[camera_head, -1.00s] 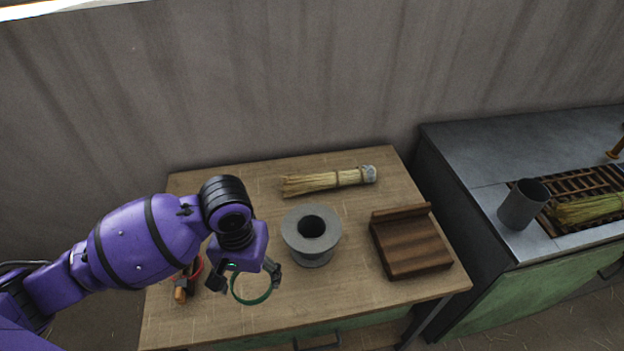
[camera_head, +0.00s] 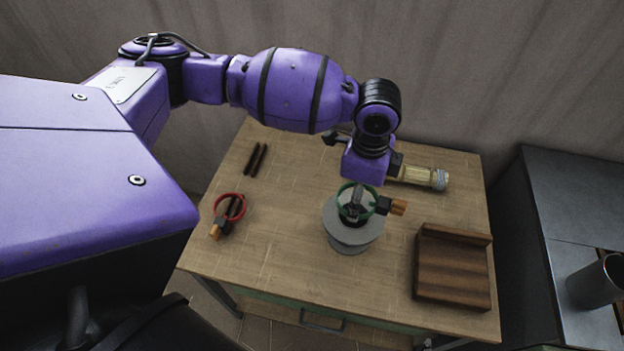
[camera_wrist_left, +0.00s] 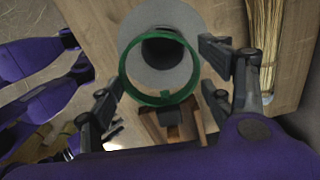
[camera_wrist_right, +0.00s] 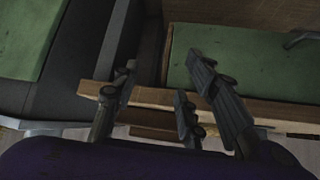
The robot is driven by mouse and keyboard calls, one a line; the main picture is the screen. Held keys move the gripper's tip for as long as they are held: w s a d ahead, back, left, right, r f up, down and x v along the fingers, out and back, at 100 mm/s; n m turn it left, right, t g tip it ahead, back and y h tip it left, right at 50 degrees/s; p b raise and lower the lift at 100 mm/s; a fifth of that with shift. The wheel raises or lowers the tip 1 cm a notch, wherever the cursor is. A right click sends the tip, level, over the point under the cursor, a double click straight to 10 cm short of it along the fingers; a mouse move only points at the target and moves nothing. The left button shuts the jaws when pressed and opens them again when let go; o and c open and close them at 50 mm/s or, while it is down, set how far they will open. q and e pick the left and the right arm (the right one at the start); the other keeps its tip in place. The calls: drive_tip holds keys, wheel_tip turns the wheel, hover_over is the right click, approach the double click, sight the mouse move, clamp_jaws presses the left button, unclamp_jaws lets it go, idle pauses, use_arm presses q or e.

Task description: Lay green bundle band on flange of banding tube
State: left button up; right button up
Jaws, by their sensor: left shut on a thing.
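The green bundle band (camera_head: 341,202) is a thin ring with a dark block and a wooden tab (camera_head: 398,208). The banding tube (camera_head: 350,236) is a grey spool standing on the table. In the head view the ring overlaps the tube's top flange. In the left wrist view the ring (camera_wrist_left: 125,77) shows in front of the grey flange (camera_wrist_left: 183,22) and its dark hole, offset towards the gripper. The gap between band and flange cannot be told. My right gripper (camera_wrist_right: 165,85) is open and empty.
A straw bundle (camera_head: 420,177) lies behind the gripper. A wooden block stand (camera_head: 453,267) is on the right. A grey cylinder (camera_head: 597,284) stands on the neighbouring counter.

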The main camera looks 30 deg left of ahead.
use_arm(q)
wheel_tip(320, 180, down, 7)
drive_tip(key=m+b, duration=0.1)
drive_tip(key=b, duration=0.2)
drive_tip(key=shift+w+m, duration=0.3)
use_arm(e)
drive_tip(key=shift+s+d+f, duration=0.15)
drive_tip(key=shift+s+f, duration=0.15)
drive_tip(key=shift+f, duration=0.3)
drive_tip(key=shift+s+d+f, duration=0.15)
drive_tip(key=shift+s+f, duration=0.15)
drive_tip(key=shift+f, duration=0.3)
use_arm(q)
drive_tip(key=shift+a, duration=0.1)
use_arm(e)
drive_tip(key=shift+s, duration=0.15)
use_arm(q)
drive_tip(key=o, duration=1.2)
use_arm(e)
drive_tip(key=shift+s+d+f, duration=0.2)
drive_tip(key=shift+s+d, duration=0.1)
drive_tip(key=shift+s, duration=0.05)
